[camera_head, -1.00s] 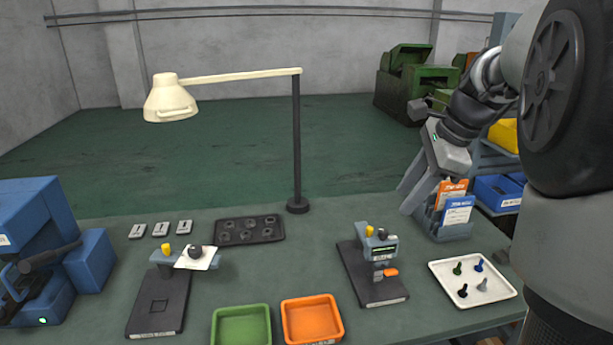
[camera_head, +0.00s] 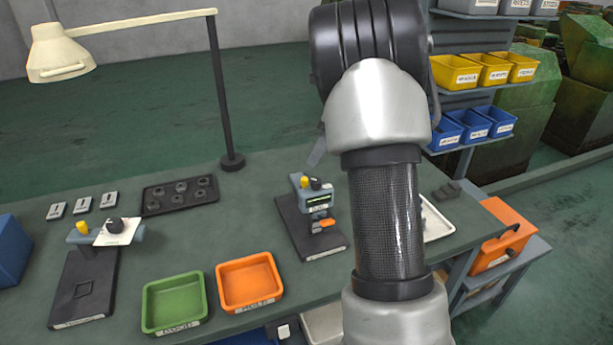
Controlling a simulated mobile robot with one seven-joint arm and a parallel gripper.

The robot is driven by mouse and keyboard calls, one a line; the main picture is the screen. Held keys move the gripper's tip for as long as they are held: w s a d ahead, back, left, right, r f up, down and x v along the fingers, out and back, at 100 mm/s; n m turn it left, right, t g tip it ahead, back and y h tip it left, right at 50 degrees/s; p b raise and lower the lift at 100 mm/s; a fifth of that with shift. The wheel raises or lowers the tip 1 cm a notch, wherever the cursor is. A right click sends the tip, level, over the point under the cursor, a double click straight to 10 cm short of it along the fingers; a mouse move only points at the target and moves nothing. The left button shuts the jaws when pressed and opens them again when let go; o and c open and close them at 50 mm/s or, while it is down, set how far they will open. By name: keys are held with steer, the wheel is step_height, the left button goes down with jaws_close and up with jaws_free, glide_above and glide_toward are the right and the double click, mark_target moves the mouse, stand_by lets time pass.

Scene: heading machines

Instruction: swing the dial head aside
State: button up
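Two small gauge stands are on the bench. The right stand (camera_head: 296,232) has a blue-grey head (camera_head: 318,197) with a small display, a yellow knob, a dark knob and an orange part below. I cannot tell for certain which is the dial head. My gripper (camera_head: 317,152) is mostly hidden behind my arm; one grey finger shows above and behind the right stand, seemingly apart from it.
A green tray (camera_head: 147,312) and an orange tray (camera_head: 224,290) are at the front edge. A dark tray of round parts (camera_head: 147,208) and a lamp post (camera_head: 224,100) are behind. My arm partly covers a white tray (camera_head: 438,232) at right. Blue bins (camera_head: 473,132) stand beyond.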

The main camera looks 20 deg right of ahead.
mark_target(305, 178)
steer(key=x, duration=0.9)
steer(key=shift+w+a+f, duration=0.1)
jaws_close()
